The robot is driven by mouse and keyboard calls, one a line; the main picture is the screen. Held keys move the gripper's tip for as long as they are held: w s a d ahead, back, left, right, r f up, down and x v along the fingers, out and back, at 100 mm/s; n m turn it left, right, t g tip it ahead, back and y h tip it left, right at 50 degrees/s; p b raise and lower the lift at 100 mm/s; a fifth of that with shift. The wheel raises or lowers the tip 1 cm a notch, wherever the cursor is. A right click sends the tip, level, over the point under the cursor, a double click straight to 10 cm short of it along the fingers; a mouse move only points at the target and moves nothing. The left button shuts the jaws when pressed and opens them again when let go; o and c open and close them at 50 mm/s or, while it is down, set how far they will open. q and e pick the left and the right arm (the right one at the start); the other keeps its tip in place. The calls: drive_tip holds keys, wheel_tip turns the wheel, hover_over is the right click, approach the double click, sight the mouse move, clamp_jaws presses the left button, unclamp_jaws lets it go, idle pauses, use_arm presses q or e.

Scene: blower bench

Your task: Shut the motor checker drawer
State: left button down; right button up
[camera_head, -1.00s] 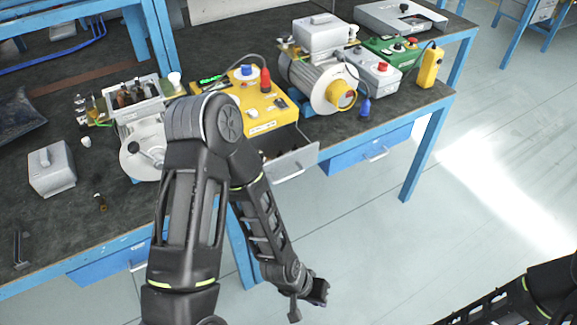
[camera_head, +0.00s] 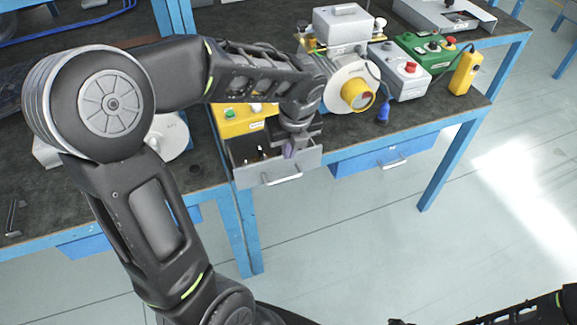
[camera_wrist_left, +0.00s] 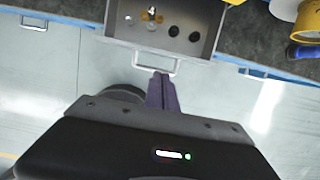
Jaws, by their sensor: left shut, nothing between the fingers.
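The motor checker is a yellow box (camera_head: 240,125) on the bench in the head view, partly hidden behind my left arm. Its grey drawer (camera_head: 245,180) sticks out over the bench's front edge, open, with a bar handle (camera_head: 282,181) on its front. In the left wrist view the drawer (camera_wrist_left: 208,50) shows small brass and silver parts and dark round pieces inside. My left gripper (camera_head: 289,150) is shut and empty, pointing down around the drawer front in the head view. In the wrist view its purple fingers (camera_wrist_left: 162,92) appear just below the handle; contact cannot be told.
A motor with a yellow cap (camera_head: 357,94), a grey control box (camera_head: 400,72) and a green box (camera_head: 430,50) stand to the right. A blue bench drawer (camera_head: 380,160) is beside the grey drawer. The floor in front is clear.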

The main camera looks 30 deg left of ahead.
sight(286, 168)
use_arm(q)
drive_tip(key=shift+w, duration=0.1)
use_arm(e)
drive_tip(key=shift+w, duration=0.1)
use_arm(q)
drive_tip(key=shift+f, duration=0.1)
drive_tip(key=x, duration=1)
use_arm(e)
drive_tip(key=shift+f, duration=0.2)
